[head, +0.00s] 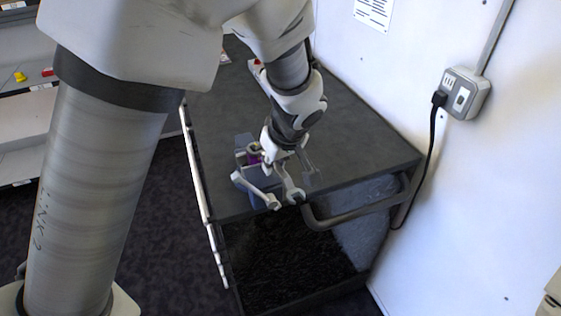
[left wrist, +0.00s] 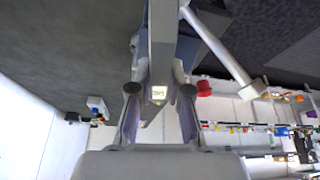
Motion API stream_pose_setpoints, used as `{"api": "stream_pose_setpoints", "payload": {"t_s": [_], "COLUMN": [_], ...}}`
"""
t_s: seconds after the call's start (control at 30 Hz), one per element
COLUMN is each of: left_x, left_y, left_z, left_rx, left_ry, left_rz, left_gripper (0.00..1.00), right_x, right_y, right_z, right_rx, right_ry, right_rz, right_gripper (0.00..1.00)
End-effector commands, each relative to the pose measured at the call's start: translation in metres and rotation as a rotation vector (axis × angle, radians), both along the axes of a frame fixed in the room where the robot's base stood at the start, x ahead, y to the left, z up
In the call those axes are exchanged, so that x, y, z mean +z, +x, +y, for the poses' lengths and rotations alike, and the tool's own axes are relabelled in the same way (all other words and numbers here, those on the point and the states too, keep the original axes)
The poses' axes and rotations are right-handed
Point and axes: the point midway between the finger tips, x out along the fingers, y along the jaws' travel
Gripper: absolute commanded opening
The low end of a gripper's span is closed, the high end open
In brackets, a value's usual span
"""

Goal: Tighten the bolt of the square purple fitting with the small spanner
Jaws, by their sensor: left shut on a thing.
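The purple fitting (head: 254,158) shows as a small patch on the grey-blue stand at the front of the dark bench top, partly hidden by my arm. My left gripper (head: 284,160) is just right of it, pointing down and shut on a spanner (head: 291,187), whose open jaw hangs toward the bench's front edge. A second pale spanner shape (head: 256,190) slants in front of the stand. In the left wrist view the two fingers (left wrist: 158,112) close around a grey bar (left wrist: 163,45). The bolt itself cannot be made out. My right gripper is not in view.
The dark bench top (head: 360,138) is mostly clear behind and right of the gripper. A grey curved handle (head: 345,217) juts from its front. A white wall with a socket (head: 466,94) and black cable stands at the right. Shelves (head: 22,130) stand at the left.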

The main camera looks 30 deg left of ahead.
Motion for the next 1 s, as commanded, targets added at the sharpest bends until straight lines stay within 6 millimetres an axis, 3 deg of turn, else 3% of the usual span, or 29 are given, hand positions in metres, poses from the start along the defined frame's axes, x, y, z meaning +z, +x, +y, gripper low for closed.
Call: {"api": "stream_pose_setpoints", "payload": {"t_s": [0.63,1.0], "left_x": [-0.003,0.001], "left_y": [-0.025,-0.018], "left_z": [0.024,0.015], "left_rx": [-0.408,-0.287], "left_ry": [-0.003,0.004], "left_rz": [-0.003,0.002], "left_gripper": [0.00,0.00], "right_x": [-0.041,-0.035], "right_y": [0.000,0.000], "right_z": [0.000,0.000], "right_rx": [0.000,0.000], "right_ry": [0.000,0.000], "right_rz": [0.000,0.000], "right_gripper": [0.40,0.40]}}
